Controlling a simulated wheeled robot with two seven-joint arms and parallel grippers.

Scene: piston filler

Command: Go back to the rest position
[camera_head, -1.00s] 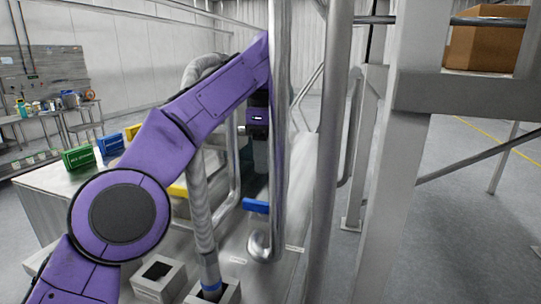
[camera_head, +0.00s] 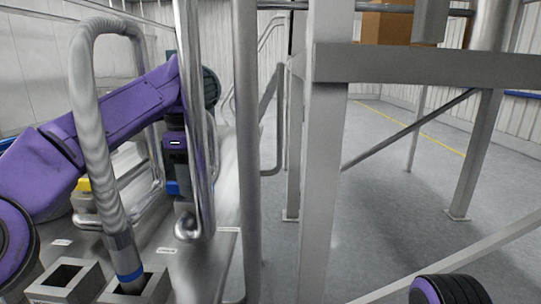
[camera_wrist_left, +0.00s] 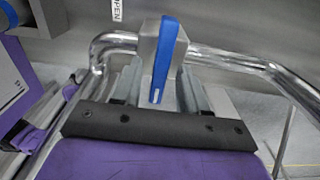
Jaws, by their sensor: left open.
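My purple left arm reaches in from the left in the head view. Its gripper (camera_head: 182,195) points down among the steel pipes, partly hidden by an upright pipe. In the left wrist view, the two grey fingers of the gripper (camera_wrist_left: 158,85) are apart. A blue lever (camera_wrist_left: 166,55) on a grey block shows between and just beyond them; I cannot tell if they touch it. A bit of the blue lever (camera_head: 172,188) also shows in the head view beside the gripper. My right gripper is not in view; only a dark and purple part of me shows at bottom right.
A grey hose (camera_head: 98,150) ends in a blue collar inside a square socket (camera_head: 150,290). An open square socket (camera_head: 65,278) stands left of it. Steel posts and a crossbeam (camera_head: 430,66) stand close at centre and right. A cardboard box (camera_head: 395,25) sits behind. Floor on the right is clear.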

